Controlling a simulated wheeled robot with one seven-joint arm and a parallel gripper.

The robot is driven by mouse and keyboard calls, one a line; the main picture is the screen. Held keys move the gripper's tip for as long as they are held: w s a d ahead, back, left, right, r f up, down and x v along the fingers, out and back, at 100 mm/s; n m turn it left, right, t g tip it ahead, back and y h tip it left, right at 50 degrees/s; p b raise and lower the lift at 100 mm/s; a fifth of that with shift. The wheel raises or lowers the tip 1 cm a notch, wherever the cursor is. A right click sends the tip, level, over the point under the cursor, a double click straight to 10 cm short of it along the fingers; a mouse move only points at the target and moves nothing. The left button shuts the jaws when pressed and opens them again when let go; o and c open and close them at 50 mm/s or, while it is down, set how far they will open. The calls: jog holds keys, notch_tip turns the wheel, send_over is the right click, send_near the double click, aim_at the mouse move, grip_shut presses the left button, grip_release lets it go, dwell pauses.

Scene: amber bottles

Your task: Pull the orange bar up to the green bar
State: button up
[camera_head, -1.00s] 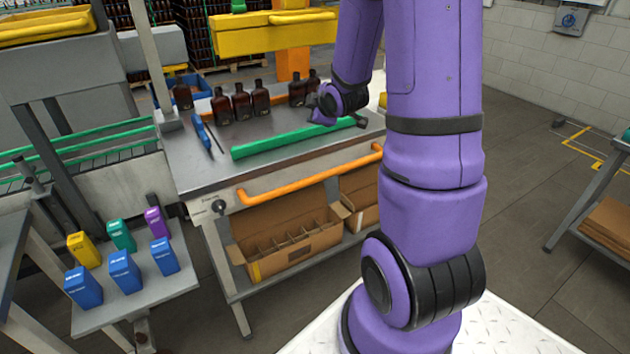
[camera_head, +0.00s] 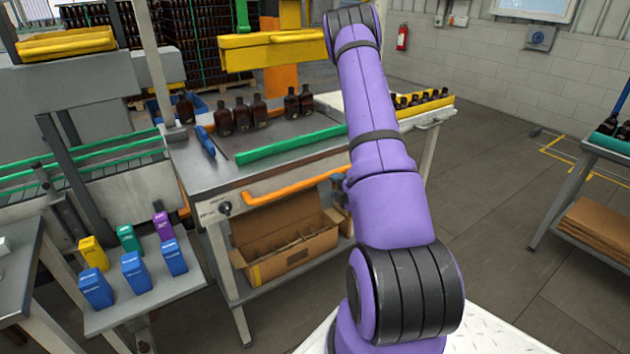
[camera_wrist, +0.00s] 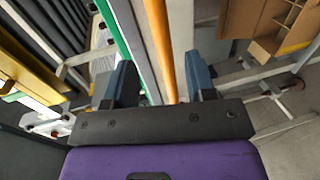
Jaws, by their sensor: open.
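The orange bar (camera_head: 290,187) runs along the front of the workbench, below the tabletop edge. The green bar (camera_head: 290,146) lies along the front of the tabletop, above and behind it, clearly apart. My arm covers the right ends of both bars. In the wrist view my gripper (camera_wrist: 160,64) is open and empty. The orange bar (camera_wrist: 160,45) appears in the gap between its fingers, nearer the right one. The green bar (camera_wrist: 122,35) lies left of it. I cannot tell how close the fingers are in depth.
Several amber bottles (camera_head: 241,115) and a blue tool (camera_head: 205,140) are on the workbench. An open cardboard box (camera_head: 290,262) stands on the shelf below the orange bar. Small coloured boxes (camera_head: 135,270) stand on a side table at left.

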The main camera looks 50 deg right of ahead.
aim_at(318, 177)
jog(key=x, duration=1)
jog(key=shift+w+f, duration=0.15)
jog(key=shift+w, duration=0.2)
grip_shut()
